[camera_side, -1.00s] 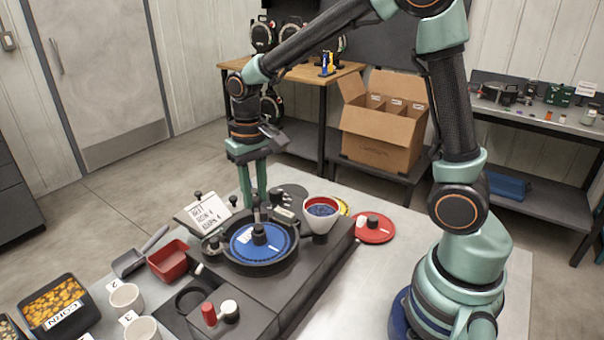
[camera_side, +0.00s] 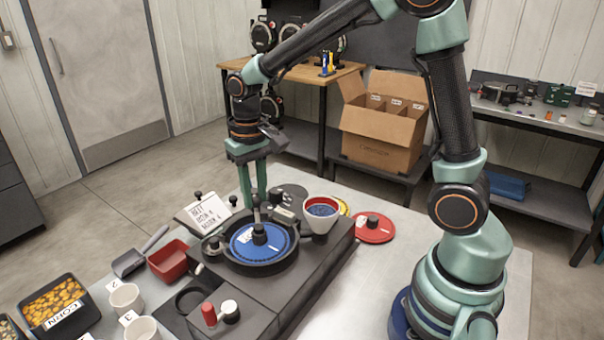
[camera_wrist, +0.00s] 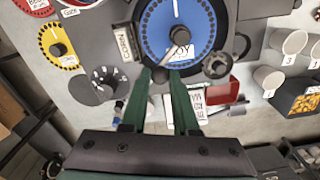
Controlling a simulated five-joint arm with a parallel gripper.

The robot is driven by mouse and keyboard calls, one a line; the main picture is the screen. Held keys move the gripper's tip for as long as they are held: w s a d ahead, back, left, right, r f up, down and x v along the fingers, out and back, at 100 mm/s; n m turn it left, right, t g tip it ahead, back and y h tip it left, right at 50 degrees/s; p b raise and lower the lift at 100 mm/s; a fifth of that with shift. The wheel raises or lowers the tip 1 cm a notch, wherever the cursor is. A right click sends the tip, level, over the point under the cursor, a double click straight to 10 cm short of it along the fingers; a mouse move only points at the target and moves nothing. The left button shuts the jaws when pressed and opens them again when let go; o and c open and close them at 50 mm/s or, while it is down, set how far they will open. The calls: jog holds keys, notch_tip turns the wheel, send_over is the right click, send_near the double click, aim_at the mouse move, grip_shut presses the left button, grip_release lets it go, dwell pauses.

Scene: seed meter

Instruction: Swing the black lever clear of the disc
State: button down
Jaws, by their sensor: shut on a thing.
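The blue disc (camera_side: 277,238) sits in a round black housing on the dark seed meter (camera_side: 285,290), with a dark hub at its middle. It also shows in the wrist view (camera_wrist: 160,30), with a SOY label. The black lever (camera_side: 256,214) stands at the disc's back-left rim, its knobbed end between my fingertips. My gripper (camera_side: 254,202) points down and is shut on that end. In the wrist view my green fingers (camera_wrist: 161,84) close on a dark knob (camera_wrist: 160,75) at the disc's edge. How much of the lever lies over the disc is unclear.
A red disc (camera_side: 374,228) lies farther right. A card on a stand (camera_side: 208,212), a red tray (camera_side: 169,261), white cups (camera_side: 127,298) and a corn bin (camera_side: 58,304) are at left. The bench's right side is mostly clear.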

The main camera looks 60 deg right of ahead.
jog(key=shift+w+a+r, duration=0.1)
dwell(0.3)
jog(key=shift+w+a+m, duration=0.25)
jog(key=shift+w+m, duration=0.05)
jog(key=shift+m, duration=0.35)
jog(key=shift+w+a+m, duration=0.2)
jog(key=shift+w+m, duration=0.1)
jog(key=shift+m, duration=0.35)
jog(key=m, duration=0.1)
jog(key=w+m, duration=0.1)
jog(key=shift+w+a+m, duration=0.3)
jog(key=shift+a, duration=0.1)
jog(key=shift+w+a+m, duration=0.1)
jog(key=shift+w+m, duration=0.8)
jog(key=shift+m, duration=0.55)
jog(key=shift+w+m, duration=0.85)
jog(key=shift+m, duration=0.6)
jog(key=shift+w, duration=0.1)
jog(key=c, duration=0.7)
grip_release()
jog(key=shift+o, duration=0.2)
